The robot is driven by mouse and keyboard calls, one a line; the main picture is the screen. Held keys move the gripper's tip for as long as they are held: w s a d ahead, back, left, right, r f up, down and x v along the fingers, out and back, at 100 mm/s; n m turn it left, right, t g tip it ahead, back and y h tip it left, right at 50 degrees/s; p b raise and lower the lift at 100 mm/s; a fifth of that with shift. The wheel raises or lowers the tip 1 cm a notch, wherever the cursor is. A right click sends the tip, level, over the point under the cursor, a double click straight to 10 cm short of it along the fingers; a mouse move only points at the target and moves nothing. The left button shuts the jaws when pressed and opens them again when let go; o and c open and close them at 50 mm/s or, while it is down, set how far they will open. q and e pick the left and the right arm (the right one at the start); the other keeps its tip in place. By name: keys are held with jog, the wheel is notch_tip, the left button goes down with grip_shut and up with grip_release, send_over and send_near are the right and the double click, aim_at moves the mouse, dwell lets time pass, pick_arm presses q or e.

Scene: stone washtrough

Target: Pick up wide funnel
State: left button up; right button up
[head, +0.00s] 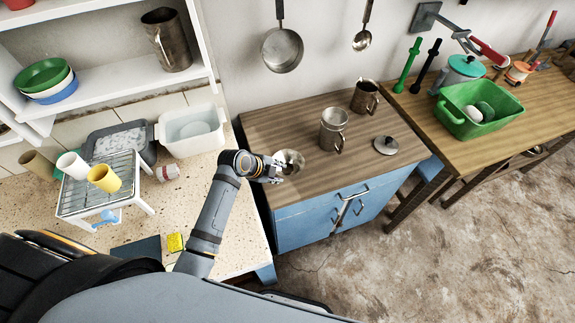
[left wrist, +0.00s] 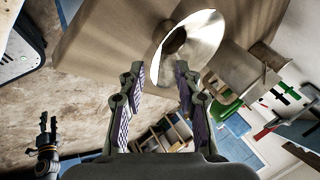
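The wide funnel (head: 290,160) is a shiny metal cone lying near the front left of the wooden top of the blue cabinet. In the left wrist view the funnel (left wrist: 208,36) shows its wide rim and dark inner opening just beyond my fingertips. My left gripper (head: 276,170) is beside the funnel in the head view. In the left wrist view its fingers (left wrist: 159,70) are spread with nothing between them; I cannot tell whether one touches the rim. My right gripper (left wrist: 48,122) shows small at the lower left of that view, fingers apart and empty.
A metal cup (head: 333,129), a metal mug (head: 365,97) and a round lid (head: 386,145) stand on the cabinet top (head: 285,120) right of the funnel. A wire rack (head: 75,196) with cups stands on the speckled counter at left. A green basin (head: 478,109) is at right.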

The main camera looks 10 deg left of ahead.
aim_at(284, 174)
pick_arm(q)
jog(key=x, duration=0.3)
jog(key=shift+w+d+f+p, duration=0.1)
jog(key=shift+d+f+p, duration=0.1)
jog(key=shift+f+p, duration=0.15)
jog(key=shift+w+f, duration=0.15)
jog(key=shift+f, duration=0.05)
jog(key=c, duration=0.7)
grip_shut()
pick_arm(e)
jog(key=shift+s+a+r, duration=0.15)
jog(key=shift+s+r, duration=0.3)
jog(key=shift+s, duration=0.2)
